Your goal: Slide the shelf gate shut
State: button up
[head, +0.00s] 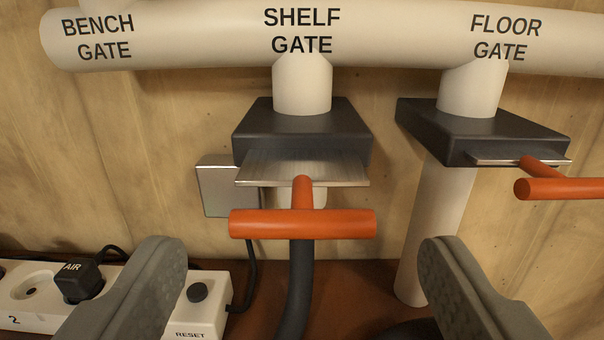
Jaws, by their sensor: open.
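The shelf gate (300,122) is a dark block on the white branch pipe below the "SHELF GATE" label. Its metal slide plate (280,170) sticks out at the front. An orange T-handle (265,224) is fixed to that plate, with its crossbar lying level. My gripper (302,252) is open and empty. Its grey fingers stand left and right of the handle, nearer to me and lower in the picture, apart from it.
The floor gate (480,132) is at right, its orange handle (565,188) also sticking out. A white power strip (205,315) with a black plug (77,280) lies at lower left. A grey box (222,190) is on the wooden wall. A dark hose (295,295) hangs below the shelf gate.

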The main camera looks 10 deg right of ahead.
aim_at(304, 232)
jog(key=shift+x, duration=1.45)
jog(key=c, duration=1.4)
jog(key=shift+x, duration=1.45)
jog(key=o, duration=1.4)
